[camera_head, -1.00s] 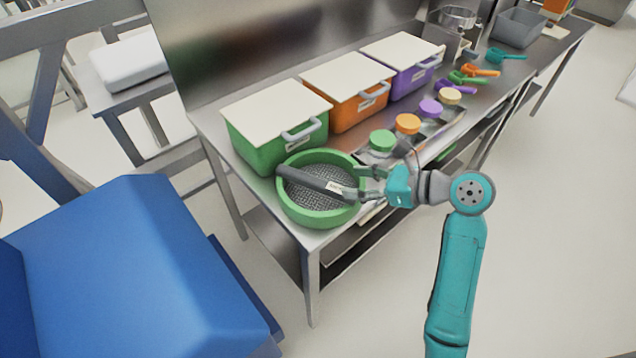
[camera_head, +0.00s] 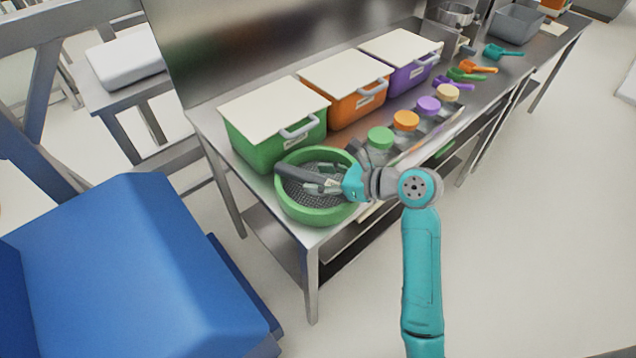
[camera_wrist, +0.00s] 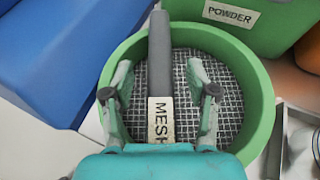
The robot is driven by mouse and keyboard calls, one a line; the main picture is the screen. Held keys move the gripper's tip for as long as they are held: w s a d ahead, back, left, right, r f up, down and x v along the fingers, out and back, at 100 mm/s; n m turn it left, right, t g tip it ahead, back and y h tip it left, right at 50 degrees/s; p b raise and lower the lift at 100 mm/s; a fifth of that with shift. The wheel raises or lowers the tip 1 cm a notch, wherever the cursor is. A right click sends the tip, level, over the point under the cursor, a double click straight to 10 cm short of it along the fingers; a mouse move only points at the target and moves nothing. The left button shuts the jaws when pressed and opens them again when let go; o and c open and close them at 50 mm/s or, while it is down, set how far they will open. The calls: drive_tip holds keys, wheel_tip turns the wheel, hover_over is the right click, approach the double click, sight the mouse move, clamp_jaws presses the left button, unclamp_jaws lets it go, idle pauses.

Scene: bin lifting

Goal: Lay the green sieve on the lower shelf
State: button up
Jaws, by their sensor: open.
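The green sieve (camera_head: 314,211) stands on the near left corner of the metal table's top, below the green bin. Its round rim surrounds a grey mesh, and a dark grey bar handle (camera_head: 294,173) with a "MESH" label runs across it. My gripper (camera_head: 322,184) is open over the sieve. In the wrist view its two fingers (camera_wrist: 160,95) lie on either side of the handle (camera_wrist: 160,55), apart from it. The sieve's rim (camera_wrist: 262,100) shows around the fingers. The lower shelf (camera_head: 268,238) shows partly under the table top, its right part hidden.
Green (camera_head: 262,150), orange (camera_head: 350,114) and purple (camera_head: 412,76) lidded bins stand behind the sieve. Several colored round lids and scoops lie along the table's right side. A blue block-shaped object (camera_head: 120,270) stands at the left front. Open floor lies to the right.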

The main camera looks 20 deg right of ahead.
clamp_jaws()
drive_tip(key=shift+r, duration=0.15)
